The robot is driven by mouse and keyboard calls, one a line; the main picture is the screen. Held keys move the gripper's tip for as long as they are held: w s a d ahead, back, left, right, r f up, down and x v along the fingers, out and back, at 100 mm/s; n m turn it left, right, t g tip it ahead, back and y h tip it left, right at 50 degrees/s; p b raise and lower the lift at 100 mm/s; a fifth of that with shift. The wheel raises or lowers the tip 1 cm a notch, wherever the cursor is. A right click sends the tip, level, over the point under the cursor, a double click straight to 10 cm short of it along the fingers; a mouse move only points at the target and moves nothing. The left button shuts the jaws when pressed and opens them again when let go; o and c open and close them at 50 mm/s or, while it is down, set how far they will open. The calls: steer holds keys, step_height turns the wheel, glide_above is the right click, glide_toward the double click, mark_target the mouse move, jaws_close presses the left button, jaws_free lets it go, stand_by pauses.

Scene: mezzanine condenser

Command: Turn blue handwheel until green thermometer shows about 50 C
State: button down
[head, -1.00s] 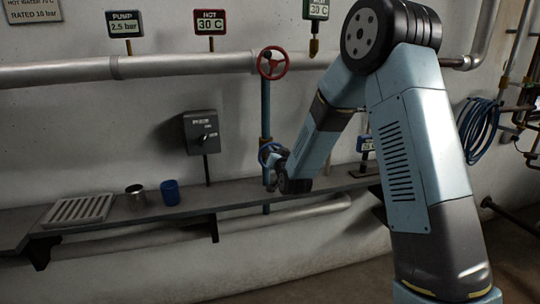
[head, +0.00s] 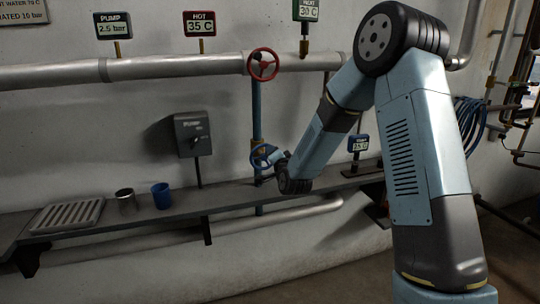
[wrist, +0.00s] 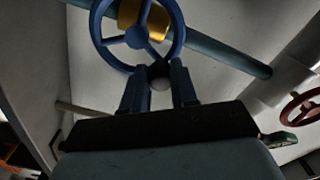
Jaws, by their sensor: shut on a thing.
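The blue handwheel (head: 263,155) sits on a blue vertical pipe above the shelf; it also shows at the top of the wrist view (wrist: 136,38). My gripper (head: 277,161) reaches it from the right. In the wrist view my gripper's two fingers (wrist: 159,90) are shut on the lower rim of the handwheel, with a dark rounded part between them. The green thermometer (head: 306,10) is at the top edge of the head view. It reads about 30 C, and its upper part is cut off.
A red handwheel (head: 262,64) is higher on the same pipe. A red HOT gauge (head: 199,23) reads 35 C and a PUMP gauge (head: 113,26) 2.5 bar. A small blue gauge (head: 359,143) is hard to read. The shelf (head: 225,196) holds a blue cup (head: 161,196) and metal cup (head: 126,201).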

steer(key=shift+f, duration=0.25)
steer(key=c, duration=1.2)
jaws_free()
steer(key=o, duration=0.3)
steer(key=shift+r, duration=0.1)
steer(key=v, duration=1.3)
steer(key=shift+s+d, duration=0.1)
steer(key=shift+s, duration=0.25)
